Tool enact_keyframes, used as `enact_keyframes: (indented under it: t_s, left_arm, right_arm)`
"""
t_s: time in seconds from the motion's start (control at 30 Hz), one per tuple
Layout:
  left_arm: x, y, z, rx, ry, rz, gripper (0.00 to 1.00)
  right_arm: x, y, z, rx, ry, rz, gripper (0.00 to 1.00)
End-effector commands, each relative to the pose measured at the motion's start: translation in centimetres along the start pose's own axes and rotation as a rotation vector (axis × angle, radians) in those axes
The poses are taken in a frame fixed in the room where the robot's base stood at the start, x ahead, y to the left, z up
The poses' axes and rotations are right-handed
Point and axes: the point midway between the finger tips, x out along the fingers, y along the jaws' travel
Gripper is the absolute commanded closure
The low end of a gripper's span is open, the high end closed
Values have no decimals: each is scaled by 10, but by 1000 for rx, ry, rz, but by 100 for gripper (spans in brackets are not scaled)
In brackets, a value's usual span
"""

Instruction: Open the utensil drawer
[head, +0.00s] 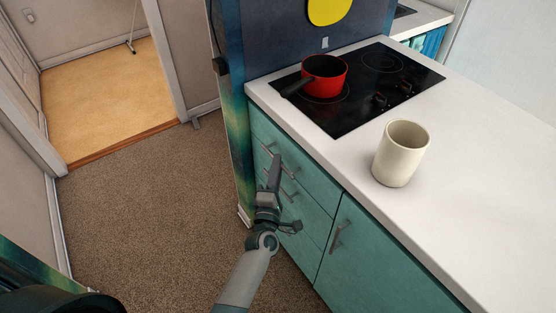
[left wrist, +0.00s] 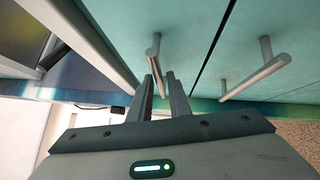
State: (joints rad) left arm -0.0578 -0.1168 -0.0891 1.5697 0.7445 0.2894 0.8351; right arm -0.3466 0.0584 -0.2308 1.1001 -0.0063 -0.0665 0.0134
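The teal drawer front (head: 285,147) lies under the counter, left of a cabinet door. Its top drawer handle (left wrist: 153,48) is a grey bar, and the handles below show in the head view (head: 288,171). All the fronts look flush and shut. I cannot tell which drawer holds utensils. My left gripper (head: 276,160) is in front of the upper drawers. In the left wrist view its two fingers (left wrist: 161,78) are a little apart, with the top handle's bar running in between their tips. I cannot tell if they touch it. My right gripper is out of view.
A red pot (head: 325,76) stands on the black cooktop (head: 370,105). A cream mug (head: 401,155) stands on the white counter (head: 480,170). A second drawer handle (left wrist: 257,76) is close to the gripper. Brown carpet (head: 150,210) left of the cabinet is clear.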

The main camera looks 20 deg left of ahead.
Motion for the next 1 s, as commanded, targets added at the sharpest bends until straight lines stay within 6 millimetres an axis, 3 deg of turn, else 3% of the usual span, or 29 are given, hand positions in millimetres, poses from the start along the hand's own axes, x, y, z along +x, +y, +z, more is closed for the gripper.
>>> enact_keyframes:
  t_s: [0.2,0.53,0.63,1.0]
  left_arm:
    - [16,1,0,0,0,1,83]
    - [18,0,0,0,0,0,83]
    - [18,0,0,0,0,0,100]
    - [14,1,-4,1,0,0,100]
  right_arm:
    - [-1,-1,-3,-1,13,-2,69]
    - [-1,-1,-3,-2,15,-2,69]
    - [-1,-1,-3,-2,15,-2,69]
    - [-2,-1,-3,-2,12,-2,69]
